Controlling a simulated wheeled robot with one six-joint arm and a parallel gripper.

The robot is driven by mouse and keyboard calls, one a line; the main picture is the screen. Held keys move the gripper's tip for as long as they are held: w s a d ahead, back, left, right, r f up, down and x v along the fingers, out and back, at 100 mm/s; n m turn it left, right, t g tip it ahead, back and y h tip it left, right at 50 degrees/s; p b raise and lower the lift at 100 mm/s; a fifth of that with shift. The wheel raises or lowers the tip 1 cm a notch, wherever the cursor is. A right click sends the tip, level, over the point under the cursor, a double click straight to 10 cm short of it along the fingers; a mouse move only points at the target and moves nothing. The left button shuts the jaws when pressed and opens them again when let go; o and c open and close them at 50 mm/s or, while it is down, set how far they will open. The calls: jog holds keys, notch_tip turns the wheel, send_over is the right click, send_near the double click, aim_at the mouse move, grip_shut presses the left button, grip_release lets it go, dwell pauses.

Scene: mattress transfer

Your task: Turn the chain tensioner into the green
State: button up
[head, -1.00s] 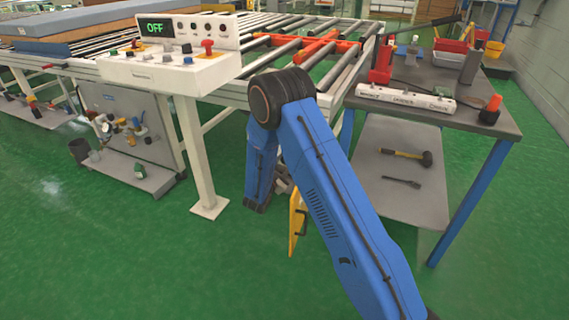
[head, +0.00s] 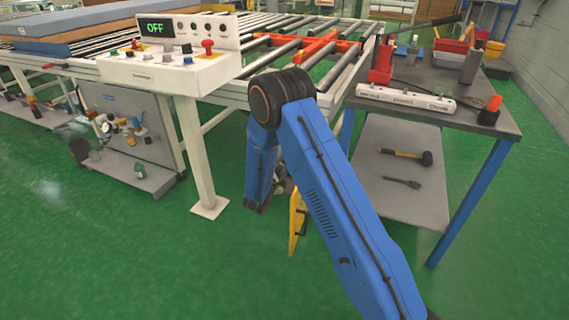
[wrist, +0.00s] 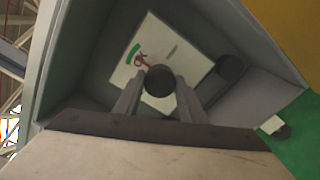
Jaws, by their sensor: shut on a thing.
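The chain tensioner's round black knob (wrist: 159,81) is near the middle of the wrist view, in front of a white dial plate (wrist: 185,58) inside a grey box. My gripper (wrist: 159,92) is shut on the knob, one finger on each side. The plate carries a green arc (wrist: 133,52) on its upper left. A small red pointer (wrist: 143,62) sticks out above the knob towards the arc; its tip looks close to the green, but whether it lies within it is too small to tell. In the head view my arm hides most of the tensioner and gripper.
In the wrist view, a dark cylinder (wrist: 229,68) stands to the right inside the grey box. A yellow panel (head: 297,221) hangs low beside my arm. The control desk (head: 170,70) reads OFF. A workbench (head: 425,85) stands at right. Green floor in front is clear.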

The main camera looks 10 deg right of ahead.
jog(key=shift+s+f, duration=0.1)
jog(key=o, duration=1.1)
jog(key=shift+c, duration=0.2)
jog(key=v, duration=1.7)
jog(key=shift+s+a, duration=0.1)
